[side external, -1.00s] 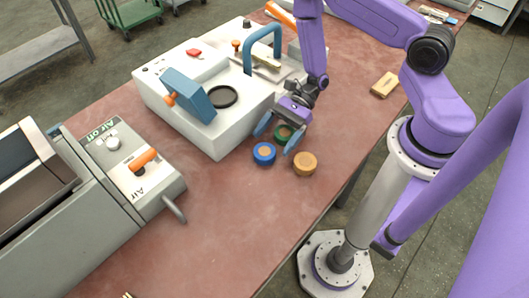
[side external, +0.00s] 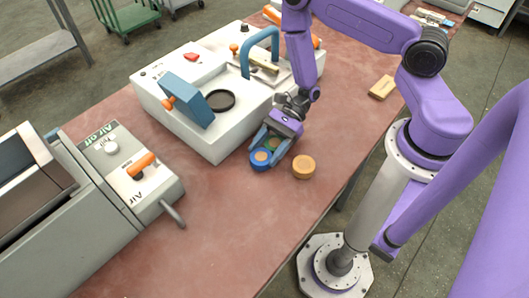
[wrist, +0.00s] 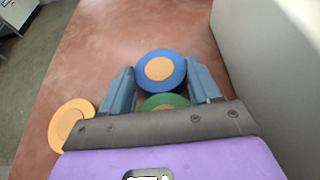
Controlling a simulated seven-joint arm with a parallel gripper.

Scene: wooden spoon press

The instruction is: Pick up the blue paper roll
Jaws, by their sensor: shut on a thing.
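The blue paper roll (side external: 260,161) is a short blue cylinder with a tan centre, standing on the red table. In the wrist view the blue roll (wrist: 160,67) sits between the fingertips of my gripper (wrist: 160,75), which are shut on its sides. In the side view my gripper (side external: 265,156) reaches down around it at table height. A green roll (wrist: 163,102) lies just behind the blue one, between the fingers and partly hidden by my gripper's body. An orange roll (side external: 303,167) stands apart to the right; it also shows at left in the wrist view (wrist: 70,125).
A white press machine (side external: 215,130) with a blue handle stands close behind my gripper. A grey machine (side external: 130,180) with an orange lever is at the left. A tan block (side external: 382,87) lies at the back right. The front table surface is clear.

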